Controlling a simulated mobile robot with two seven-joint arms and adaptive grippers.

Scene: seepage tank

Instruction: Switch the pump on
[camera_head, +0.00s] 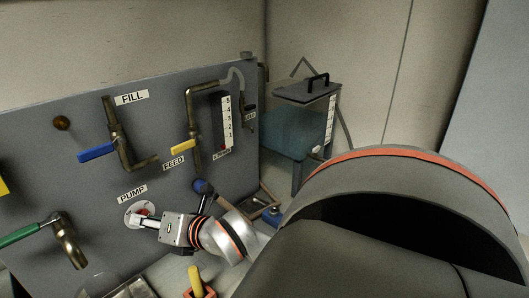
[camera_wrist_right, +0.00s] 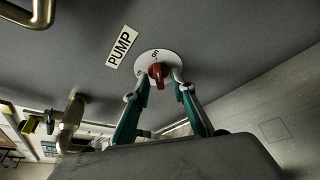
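The pump switch is a red knob (camera_wrist_right: 157,75) on a round white dial (camera_wrist_right: 150,60) marked "ON", beside the PUMP label (camera_wrist_right: 121,47) on the grey panel. In the head view the dial (camera_head: 135,208) shows at the panel's lower middle, under the PUMP label (camera_head: 132,193). My right gripper (camera_head: 138,221) is at the dial and partly covers it. In the right wrist view its teal fingers (camera_wrist_right: 161,78) stand on either side of the red knob, apart, with a gap visible at least on the right. My left gripper is not in view.
The panel also carries a blue FILL lever (camera_head: 97,152), a yellow FEED lever (camera_head: 183,146), a green-handled tap (camera_head: 20,235) and a blue-knobbed lever (camera_head: 203,187) close to my right wrist. A glass tank (camera_head: 290,135) stands behind to the right. A yellow-handled item (camera_head: 195,280) is below.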

